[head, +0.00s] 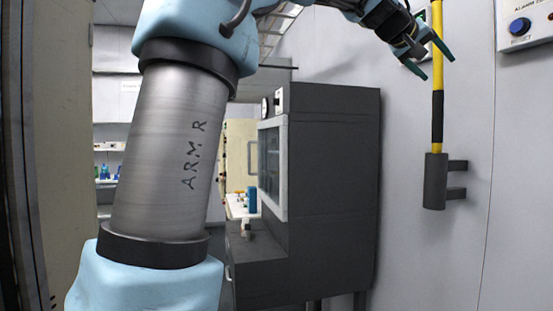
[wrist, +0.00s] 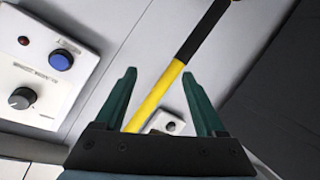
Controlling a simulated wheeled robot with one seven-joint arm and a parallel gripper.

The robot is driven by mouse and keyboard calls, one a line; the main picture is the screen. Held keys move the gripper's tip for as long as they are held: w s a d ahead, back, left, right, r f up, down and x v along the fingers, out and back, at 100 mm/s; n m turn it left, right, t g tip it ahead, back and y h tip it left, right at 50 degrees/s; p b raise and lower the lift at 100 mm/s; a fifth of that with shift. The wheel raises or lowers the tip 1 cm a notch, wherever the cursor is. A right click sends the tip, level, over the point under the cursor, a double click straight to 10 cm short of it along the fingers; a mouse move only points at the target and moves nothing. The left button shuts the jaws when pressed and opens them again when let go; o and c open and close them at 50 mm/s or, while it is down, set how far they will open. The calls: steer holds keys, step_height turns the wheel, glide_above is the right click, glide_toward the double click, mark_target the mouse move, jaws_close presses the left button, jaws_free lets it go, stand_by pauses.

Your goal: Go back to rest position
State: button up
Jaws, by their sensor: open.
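My gripper (head: 436,62) is raised at the upper right of the head view, in front of the wall beside a yellow and black pole (head: 437,85). Its two green fingers stand apart with nothing held between them. In the wrist view my gripper (wrist: 163,98) is open, and the yellow pole (wrist: 155,97) shows behind the gap between the fingers. I cannot tell the exact distance to the pole. My arm crosses the left of the head view.
A control panel with a blue button (head: 519,27) is on the wall at right; it also shows in the wrist view with a black knob (wrist: 22,98). The pole's lower end sits in a dark wall holder (head: 434,182). A dark grey cabinet (head: 335,190) stands in the middle.

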steer(key=w+a+f+n+y+p, duration=0.1)
steer(key=w+a+f+n+y, duration=0.2)
steer(key=a+f, duration=1)
steer(key=w+a+f+y+p, duration=0.25)
steer(key=a+f+y, duration=0.25)
steer(key=a+f, duration=0.8)
steer(key=s+a+f+g+y, duration=0.2)
steer(key=s+a+f, duration=0.7)
steer(key=f, duration=0.2)
steer(key=s+a+f+n+g+y+p, duration=0.1)
steer(key=s+a+f+g+y, duration=0.1)
steer(key=s+a+f, duration=0.6)
step_height(320, 180, down, 3)
steer(key=shift+s+a+r+g, duration=0.1)
steer(key=shift+s+a+g, duration=0.3)
steer(key=shift+a+g, duration=0.2)
